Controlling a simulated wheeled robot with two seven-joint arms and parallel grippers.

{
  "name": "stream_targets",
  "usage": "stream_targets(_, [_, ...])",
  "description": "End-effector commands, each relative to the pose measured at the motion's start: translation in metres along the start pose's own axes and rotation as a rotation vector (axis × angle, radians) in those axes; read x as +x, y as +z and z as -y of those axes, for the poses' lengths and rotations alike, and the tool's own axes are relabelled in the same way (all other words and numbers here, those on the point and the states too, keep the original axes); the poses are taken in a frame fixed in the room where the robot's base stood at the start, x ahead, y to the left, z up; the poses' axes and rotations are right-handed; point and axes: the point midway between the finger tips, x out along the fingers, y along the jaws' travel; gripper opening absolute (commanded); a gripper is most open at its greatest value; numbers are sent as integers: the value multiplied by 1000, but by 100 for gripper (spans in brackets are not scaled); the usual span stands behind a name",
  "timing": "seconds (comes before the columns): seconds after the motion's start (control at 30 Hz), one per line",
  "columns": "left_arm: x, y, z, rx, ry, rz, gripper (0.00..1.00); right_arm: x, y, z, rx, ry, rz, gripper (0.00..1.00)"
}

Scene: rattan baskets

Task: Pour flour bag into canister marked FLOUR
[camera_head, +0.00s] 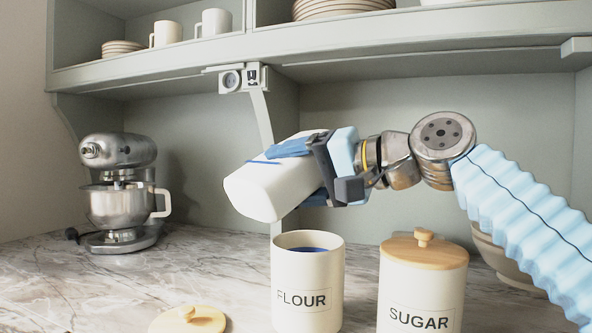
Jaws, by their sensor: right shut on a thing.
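My right gripper (305,170) comes in from the right and is shut on a white flour bag (262,193). The bag is tilted, its lower left end pointing down and left, above and slightly left of the open canister. The canister marked FLOUR (307,275) stands upright on the counter without its lid; its inside looks dark blue. The bag and the canister are apart in the picture. No flour is seen falling. A round wooden lid with a knob (188,320) lies on the counter to the left. My left gripper is not in view.
The canister marked SUGAR (420,290), with its wooden lid on, stands close on the right. A bowl (497,262) is partly hidden behind my right arm. A stand mixer (120,190) is at the left. A shelf (330,45) with dishes hangs above. The marble counter (205,262) is clear between mixer and canister.

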Motion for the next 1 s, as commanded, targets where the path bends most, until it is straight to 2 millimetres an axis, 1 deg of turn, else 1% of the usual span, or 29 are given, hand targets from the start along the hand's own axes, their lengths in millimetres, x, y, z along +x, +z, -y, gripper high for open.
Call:
stream_targets(0.07, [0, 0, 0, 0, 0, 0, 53, 0, 0, 1, -51, 18, -3, 19])
stream_targets(0.3, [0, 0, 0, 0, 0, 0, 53, 0, 1, 0, -63, 23, -3, 19])
stream_targets(0.37, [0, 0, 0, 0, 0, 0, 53, 1, 4, 0, -105, 39, -1, 19])
stream_targets(0.6, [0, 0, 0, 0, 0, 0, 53, 11, 31, -5, -521, 209, -1, 19])
stream_targets(0.7, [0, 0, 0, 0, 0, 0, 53, 13, 35, -7, -601, 243, -4, 19])
stream_targets(1.0, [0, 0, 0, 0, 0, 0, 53, 12, 33, -8, -625, 254, -5, 19])
